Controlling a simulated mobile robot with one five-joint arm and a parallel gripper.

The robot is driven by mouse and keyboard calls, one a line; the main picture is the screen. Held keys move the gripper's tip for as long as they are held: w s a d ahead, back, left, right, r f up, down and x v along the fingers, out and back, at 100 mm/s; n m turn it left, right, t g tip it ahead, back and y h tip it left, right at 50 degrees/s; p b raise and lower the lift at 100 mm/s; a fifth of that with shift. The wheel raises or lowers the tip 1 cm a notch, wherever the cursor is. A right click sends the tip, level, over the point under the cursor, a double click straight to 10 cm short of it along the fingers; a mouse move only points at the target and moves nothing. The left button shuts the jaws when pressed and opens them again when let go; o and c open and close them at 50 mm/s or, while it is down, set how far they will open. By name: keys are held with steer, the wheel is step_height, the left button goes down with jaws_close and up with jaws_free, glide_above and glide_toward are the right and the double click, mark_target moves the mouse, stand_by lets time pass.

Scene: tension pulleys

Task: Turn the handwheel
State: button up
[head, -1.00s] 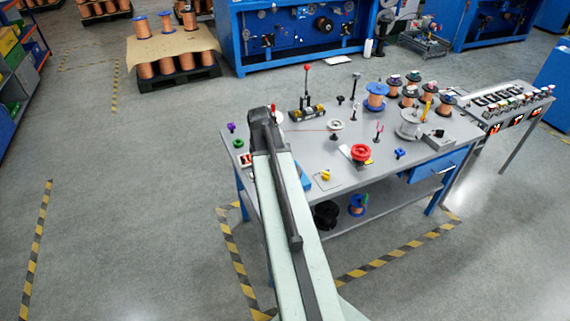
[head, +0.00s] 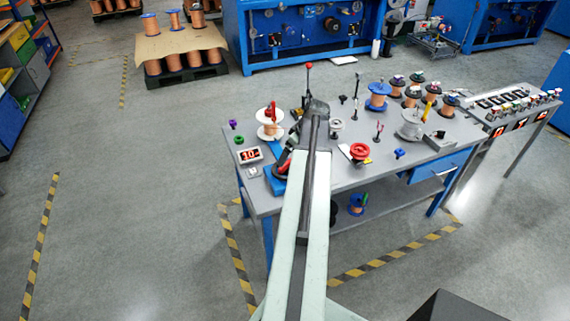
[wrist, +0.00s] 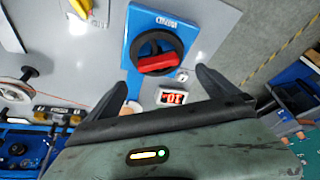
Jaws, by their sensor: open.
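A red wheel (head: 359,151) with a round rim lies on the workbench (head: 440,160), just right of my arm in the head view. A blue unit (wrist: 157,22) with a black ring and a red grip (wrist: 155,62) shows in the wrist view. It is partly visible left of my arm in the head view (head: 275,187). I cannot tell which of the two is the handwheel. My gripper (wrist: 163,92) is open and empty, its dark fingers spread below the red grip in the wrist picture.
A red-digit display (head: 249,154) stands left of the blue unit. A copper spool (head: 270,125) and a red-knobbed lever (head: 308,68) stand behind. A grey reel (head: 410,125) and several spools occupy the bench's right. Floor left of the bench is clear.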

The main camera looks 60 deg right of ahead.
mark_target(286, 163)
steer(key=b+x, duration=0.6)
steer(key=x, duration=0.1)
steer(key=shift+s+d+f+b, duration=0.15)
steer(key=shift+s+f+b, duration=0.1)
steer(key=shift+b, duration=0.15)
steer(key=shift+w+f, duration=0.25)
steer(key=shift+w, duration=0.05)
steer(key=shift+r, duration=0.1)
steer(key=c, duration=1.4)
